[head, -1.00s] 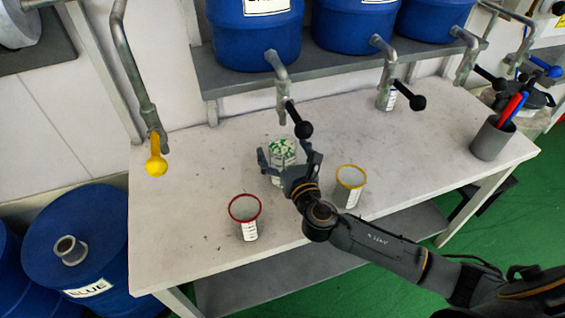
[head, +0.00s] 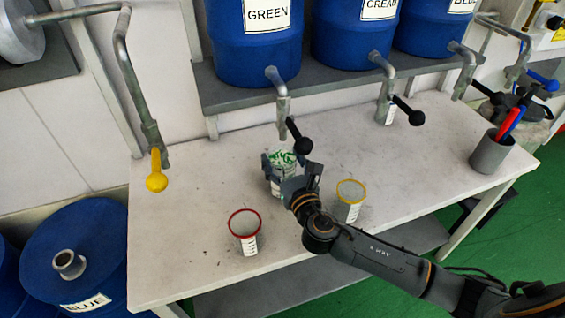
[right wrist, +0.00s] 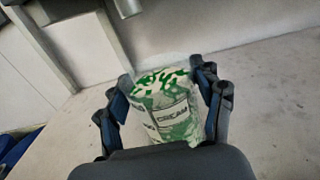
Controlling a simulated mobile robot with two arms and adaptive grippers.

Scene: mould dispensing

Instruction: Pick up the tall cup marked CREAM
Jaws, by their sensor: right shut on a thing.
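The tall cup marked CREAM (head: 283,160) stands upright on the table, white with green patches near its top. In the right wrist view the cup (right wrist: 165,105) shows its CREAM label between the two fingers. My right gripper (head: 290,172) is shut on the cup, with a finger on each side; it also shows in the right wrist view (right wrist: 165,112). The gripper's body hides the lower part of the cup. My left gripper is not in view.
A red-rimmed cup (head: 245,232) and a yellow-rimmed cup (head: 349,201) stand nearer the front of the table (head: 190,235). A tap with a black-knobbed lever (head: 301,143) hangs just behind the held cup. A grey pen holder (head: 490,152) stands at right.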

